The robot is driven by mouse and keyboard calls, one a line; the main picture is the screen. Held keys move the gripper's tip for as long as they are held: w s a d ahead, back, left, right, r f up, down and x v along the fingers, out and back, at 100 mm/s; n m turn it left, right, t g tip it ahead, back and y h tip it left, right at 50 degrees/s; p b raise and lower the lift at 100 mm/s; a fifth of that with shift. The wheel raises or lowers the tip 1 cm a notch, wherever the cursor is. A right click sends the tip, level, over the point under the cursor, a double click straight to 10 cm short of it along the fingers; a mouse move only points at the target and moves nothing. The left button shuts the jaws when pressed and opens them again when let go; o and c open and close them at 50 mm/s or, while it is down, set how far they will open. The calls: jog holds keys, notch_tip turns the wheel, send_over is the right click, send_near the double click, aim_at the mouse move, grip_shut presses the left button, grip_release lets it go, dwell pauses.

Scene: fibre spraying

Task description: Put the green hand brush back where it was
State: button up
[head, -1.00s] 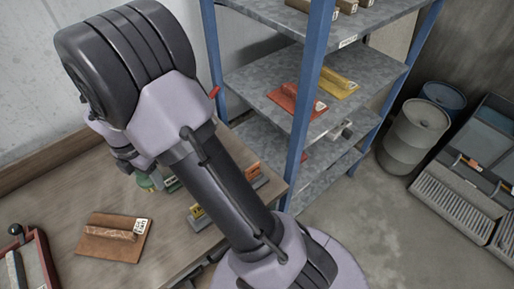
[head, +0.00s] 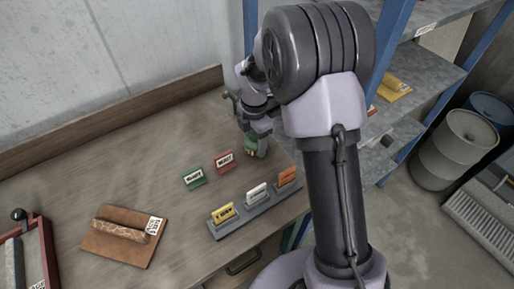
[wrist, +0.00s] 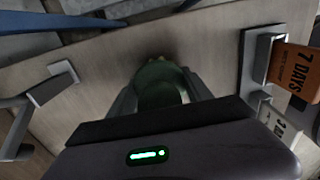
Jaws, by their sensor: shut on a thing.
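The green hand brush (head: 257,148) is between the fingers of my gripper (head: 256,134), low over the right back part of the wooden bench in the head view. In the wrist view the brush (wrist: 158,82) shows as a rounded green shape between the two grey fingers (wrist: 160,98), which are shut on it. My arm and the gripper hide part of the brush. I cannot tell whether its lower end touches the bench.
Green (head: 193,178) and red (head: 224,162) label cards stand left of the gripper. A grey holder (head: 236,222) with yellow, white and orange cards stands in front. A brown board (head: 125,235) and red tray (head: 48,268) lie left. Blue-framed shelving (head: 388,50) stands right.

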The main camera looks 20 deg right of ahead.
jog(key=shift+f, duration=0.75)
jog(key=shift+r, duration=0.2)
jog(key=o, duration=1.5)
jog(key=shift+f, duration=0.15)
jog(key=shift+c, duration=0.2)
notch_tip(320, 180, up, 13)
jog(key=p, duration=0.5)
jog(key=shift+f, duration=0.1)
jog(key=s+a+r+m+t+y, duration=0.1)
jog(key=s+r+m+t, duration=0.1)
jog(key=s+r+m, duration=0.55)
jog(key=s+a+r+m+t, duration=0.2)
jog(key=s+r+m, duration=0.5)
jog(key=s+m, duration=0.2)
jog(key=s+m+t+y, duration=0.1)
jog(key=s+m, duration=0.7)
jog(key=m, duration=0.1)
jog(key=shift+s+a+t, duration=0.3)
jog(key=shift+a+t, duration=0.1)
jog(key=shift+a, duration=0.05)
